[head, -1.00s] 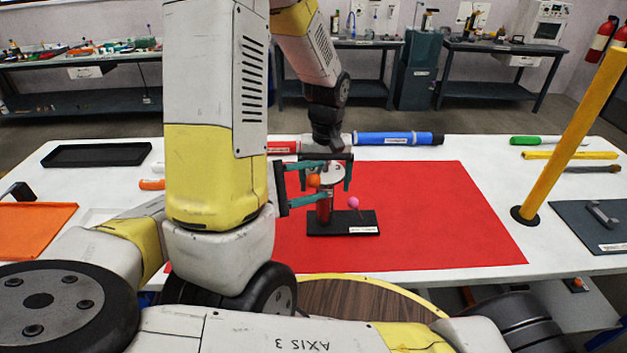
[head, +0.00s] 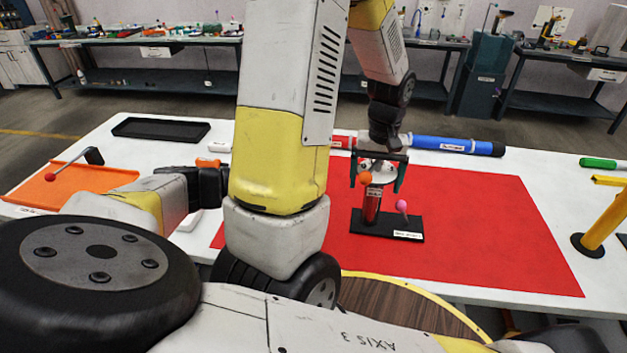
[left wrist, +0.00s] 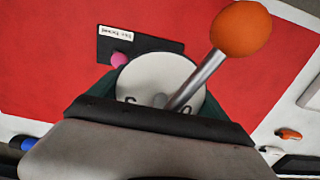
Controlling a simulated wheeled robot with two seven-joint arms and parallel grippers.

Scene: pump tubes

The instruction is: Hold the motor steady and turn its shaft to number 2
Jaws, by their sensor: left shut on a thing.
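The motor has a red cylinder body (head: 371,208) standing upright on a black base (head: 385,227) with a pink ball (head: 402,206). On top is a pale dial (left wrist: 145,80), its markings mostly hidden. A metal lever with an orange ball (left wrist: 241,29) crosses the dial and points to the upper right in the left wrist view. My left gripper (head: 377,176) reaches down from above, its teal fingers on both sides of the motor's top, shut on it. A black end part of my other arm (head: 205,187) shows left of the large forearm; its fingers are hidden.
The motor stands on a red mat (head: 480,230) on a white table. A blue tube (head: 440,143) lies behind it. An orange tray (head: 80,188) and a black tray (head: 160,129) are at left. A yellow post (head: 603,215) stands at right. The mat right of the motor is clear.

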